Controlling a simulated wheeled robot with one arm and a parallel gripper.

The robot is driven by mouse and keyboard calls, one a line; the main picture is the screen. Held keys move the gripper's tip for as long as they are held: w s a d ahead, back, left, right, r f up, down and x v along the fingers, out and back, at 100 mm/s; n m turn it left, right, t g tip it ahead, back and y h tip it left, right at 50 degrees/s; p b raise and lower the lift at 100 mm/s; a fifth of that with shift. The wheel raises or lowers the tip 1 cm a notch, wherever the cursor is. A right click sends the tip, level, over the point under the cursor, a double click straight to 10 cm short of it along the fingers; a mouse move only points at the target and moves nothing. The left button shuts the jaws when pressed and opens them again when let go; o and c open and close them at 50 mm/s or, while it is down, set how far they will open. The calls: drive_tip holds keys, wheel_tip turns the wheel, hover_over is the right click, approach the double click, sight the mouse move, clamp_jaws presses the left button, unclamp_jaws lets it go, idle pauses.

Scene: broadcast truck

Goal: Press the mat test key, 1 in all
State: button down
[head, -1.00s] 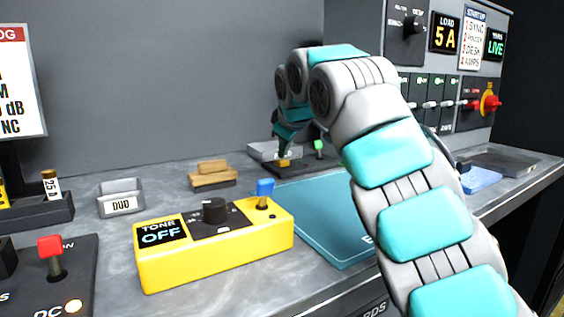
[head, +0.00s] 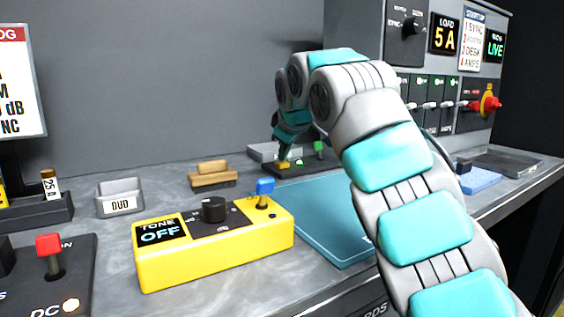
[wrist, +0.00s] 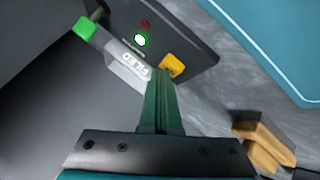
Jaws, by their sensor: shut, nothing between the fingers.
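A dark panel (head: 312,168) lies on the desk behind the teal mat. It carries a small yellow key (wrist: 173,65), a red light (wrist: 145,23) and a lit greenish-white light (wrist: 140,40). The panel's lettering is too small to read. My gripper (wrist: 160,82) is shut and empty, its fingertips pointing at the yellow key and at its near edge in the wrist view. In the head view my gripper (head: 283,157) is right at the key; I cannot tell whether they touch.
A green-topped lever (head: 319,149) stands at the panel's back. A grey tray marked FILED (wrist: 121,67) lies beside the panel. A wooden block (head: 212,175) sits to the left. A yellow tone box (head: 215,255) stands in front, and the teal mat (head: 318,215) is bare.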

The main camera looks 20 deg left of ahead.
sight(284, 164)
drive_tip(key=shift+r+p, duration=0.7)
drive_tip(key=shift+r, duration=0.1)
wheel_tip(284, 164, up, 5)
drive_tip(key=p, duration=0.4)
drive_tip(key=shift+p, duration=0.4)
idle(0.3)
